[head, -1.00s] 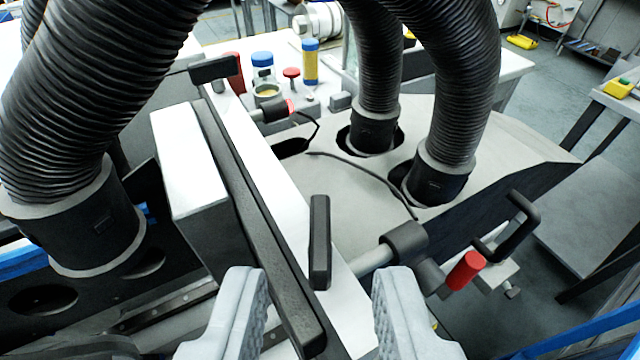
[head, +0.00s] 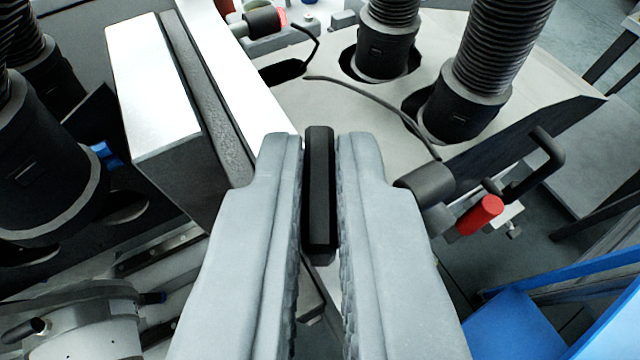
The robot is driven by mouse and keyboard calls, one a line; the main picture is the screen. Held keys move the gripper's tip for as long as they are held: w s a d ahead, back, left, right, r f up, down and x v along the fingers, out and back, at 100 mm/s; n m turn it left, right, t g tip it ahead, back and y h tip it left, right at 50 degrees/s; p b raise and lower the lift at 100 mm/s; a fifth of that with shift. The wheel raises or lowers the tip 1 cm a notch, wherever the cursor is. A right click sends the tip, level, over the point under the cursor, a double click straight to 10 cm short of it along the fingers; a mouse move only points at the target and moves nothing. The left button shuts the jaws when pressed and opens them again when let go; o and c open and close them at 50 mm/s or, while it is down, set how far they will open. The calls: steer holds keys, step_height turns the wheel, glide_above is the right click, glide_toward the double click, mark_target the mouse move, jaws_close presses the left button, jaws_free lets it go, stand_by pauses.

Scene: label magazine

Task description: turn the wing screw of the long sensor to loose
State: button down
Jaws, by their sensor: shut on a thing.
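My gripper (head: 319,148) is in the middle of the head view, its two grey ribbed fingers standing on either side of a black wing screw (head: 319,195). It is shut on this wing, which stands lengthwise between the fingers and points away from me. Just right of the fingers is a black sensor clamp (head: 425,185). A sensor with a red end (head: 481,214) sticks out from it to the right. The fingers hide the rod and the foot of the screw. I cannot tell its turn angle beyond the wing lying in line with the fingers.
A second sensor with a red ring (head: 266,20) sits at the far end of the white rail (head: 215,45). Black ribbed hoses (head: 500,55) rise from the pale plate (head: 390,105). A black handle (head: 540,160) stands at right. A grey-white block (head: 150,90) is left.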

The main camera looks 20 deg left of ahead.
steer(key=shift+w+d+f+n+g+y, duration=0.15)
steer(key=shift+n+g+y, duration=0.15)
steer(key=shift+n+y, duration=0.3)
steer(key=shift+s+f+n+g+y, duration=0.1)
steer(key=shift+n+g+y, duration=0.2)
steer(key=shift+n+y, duration=0.25)
steer(key=shift+r+n+g+y, duration=0.15)
steer(key=shift+n+g+y, duration=0.15)
steer(key=shift+n+y, duration=0.15)
steer(key=c, duration=1.5)
jaws_free()
steer(key=shift+c, duration=0.2)
steer(key=shift+r, duration=0.1)
steer(key=v, duration=1.7)
steer(key=shift+d, duration=0.15)
